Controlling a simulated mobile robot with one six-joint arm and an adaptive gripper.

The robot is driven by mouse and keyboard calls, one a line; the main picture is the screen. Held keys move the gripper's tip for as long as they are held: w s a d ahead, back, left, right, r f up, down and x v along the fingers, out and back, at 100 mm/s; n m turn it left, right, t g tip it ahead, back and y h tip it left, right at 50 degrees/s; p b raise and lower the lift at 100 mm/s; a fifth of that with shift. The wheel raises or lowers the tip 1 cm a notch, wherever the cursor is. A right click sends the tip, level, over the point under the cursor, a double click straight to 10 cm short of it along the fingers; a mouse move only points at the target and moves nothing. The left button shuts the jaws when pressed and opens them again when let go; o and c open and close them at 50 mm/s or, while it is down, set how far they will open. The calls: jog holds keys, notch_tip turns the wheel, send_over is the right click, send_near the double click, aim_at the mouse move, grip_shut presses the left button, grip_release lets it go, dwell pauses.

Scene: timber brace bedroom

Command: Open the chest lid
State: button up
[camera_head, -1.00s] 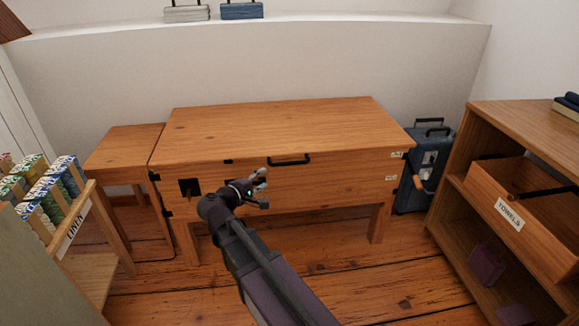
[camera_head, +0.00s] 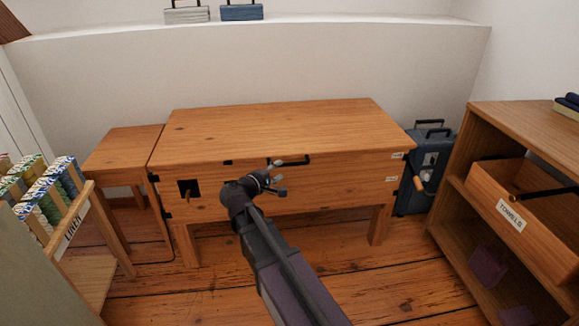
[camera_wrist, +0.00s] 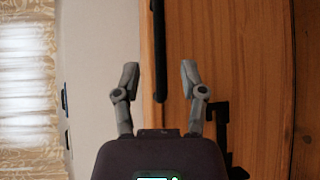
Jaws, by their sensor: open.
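The wooden chest (camera_head: 330,195) stands on legs against the wall with its flat lid (camera_head: 280,125) down. A black bar handle (camera_head: 296,161) sits at the lid's front edge, its left part near a fingertip. My gripper (camera_head: 279,178) is open in front of the chest, close to the handle. In the wrist view, the handle (camera_wrist: 158,45) runs between the two spread fingers of my gripper (camera_wrist: 159,78), with space visible on both sides. Contact or depth cannot be told.
A black plate (camera_head: 188,189) is on the chest's front left. A side table (camera_head: 122,148) stands at left, beside a linen rack (camera_head: 75,225). A blue suitcase (camera_head: 425,170) and a shelf unit (camera_head: 520,135) with a towels drawer (camera_head: 545,238) are at right.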

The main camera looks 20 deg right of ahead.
aim_at(288, 165)
jog(key=shift+b+x, duration=0.35)
jog(key=shift+x, duration=2.8)
grip_shut()
